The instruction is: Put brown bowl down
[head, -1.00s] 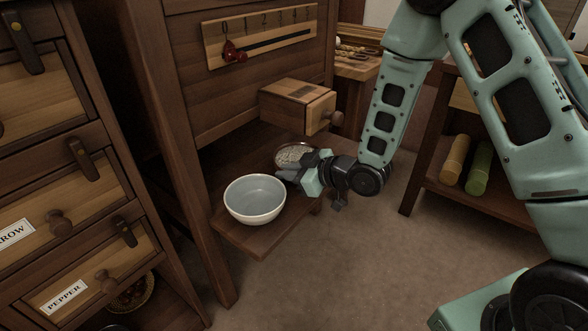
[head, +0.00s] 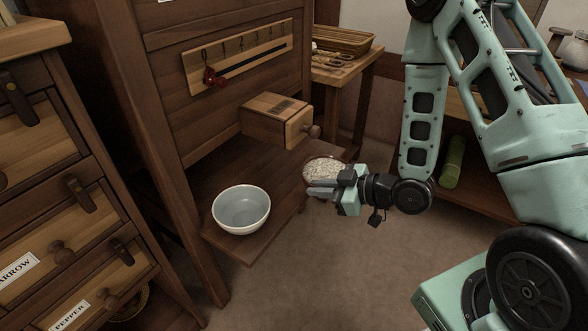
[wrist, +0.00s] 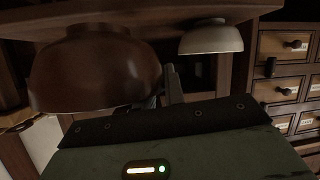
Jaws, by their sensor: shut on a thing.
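The brown bowl (head: 306,180) holds pale grains and is partly hidden behind my gripper (head: 312,189) in the head view. My gripper is shut on its near side. In the wrist view, which looks upside down, the brown bowl (wrist: 95,72) is large at left, upright, close to the wooden shelf (wrist: 150,14). I cannot tell whether its base touches the shelf. A white bowl with a grey inside (head: 241,211) stands empty on the near end of the shelf (head: 238,250), left of my gripper and apart from it.
A wooden box with a knob (head: 278,119) juts out above the shelf. Labelled drawers (head: 60,255) stand at left. A side table (head: 345,68) is behind. Open floor lies in front.

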